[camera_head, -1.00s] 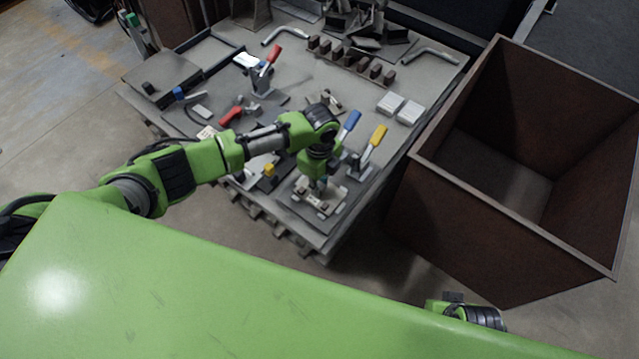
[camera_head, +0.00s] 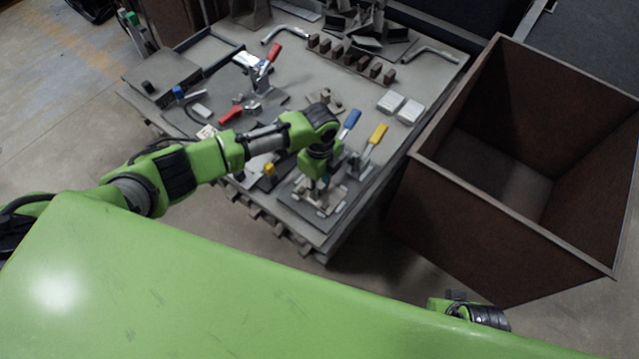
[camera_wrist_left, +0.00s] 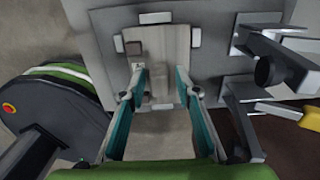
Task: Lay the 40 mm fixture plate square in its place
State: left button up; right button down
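In the head view the plate (camera_head: 312,199) shows at the table's near corner, partly hidden by the gripper. My left gripper (camera_wrist_left: 162,74) points down at it. Its fingertips are partly apart over the plate's near part; whether they press on it is unclear. My right gripper does not show clearly; only part of my right arm shows at the bottom.
Toggle clamps with a blue handle (camera_head: 350,123) and a yellow handle (camera_head: 377,134) stand close behind and right of the plate. Red-handled clamps (camera_head: 231,116) are farther left. A deep brown bin (camera_head: 470,225) stands right of the table. Two white blocks (camera_head: 409,111) lie near the right edge.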

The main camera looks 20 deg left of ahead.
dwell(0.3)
pick_arm(q)
notch_tip(320, 180, up, 12)
dwell(0.5)
jog(key=shift+s+f, duration=0.1)
dwell(0.3)
